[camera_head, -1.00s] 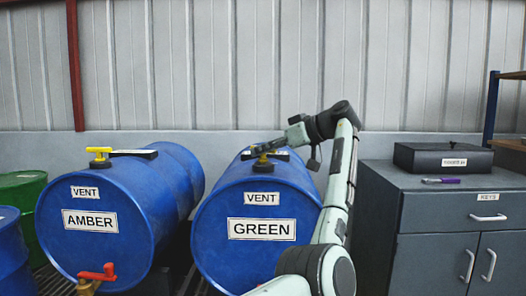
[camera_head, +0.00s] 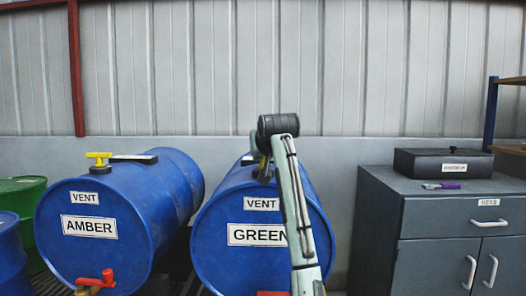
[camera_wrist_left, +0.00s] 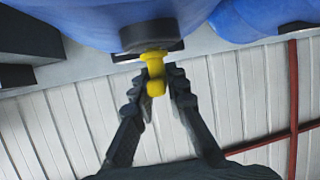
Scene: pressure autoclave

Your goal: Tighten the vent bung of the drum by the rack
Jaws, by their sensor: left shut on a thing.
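The blue drum labelled GREEN (camera_head: 225,215) lies on its side at the middle of the head view. Its vent bung, with a yellow handle (camera_wrist_left: 154,62) on a black base (camera_wrist_left: 150,35), shows in the left wrist view. My left gripper (camera_wrist_left: 158,80) is shut on the yellow handle, one dark finger on each side. In the head view my forearm hides most of the gripper and much of the bung. The blue drum labelled AMBER (camera_head: 120,200) lies to the left, its yellow-handled vent bung (camera_head: 99,162) standing free on top. My right gripper is out of view.
A grey cabinet (camera_head: 425,235) stands to the right, with a black box (camera_head: 443,163) and a purple-handled tool (camera_head: 445,186) on top. AMBER has a red tap (camera_head: 97,280). A green drum (camera_head: 28,190) stands far left. A corrugated wall (camera_head: 340,70) is behind.

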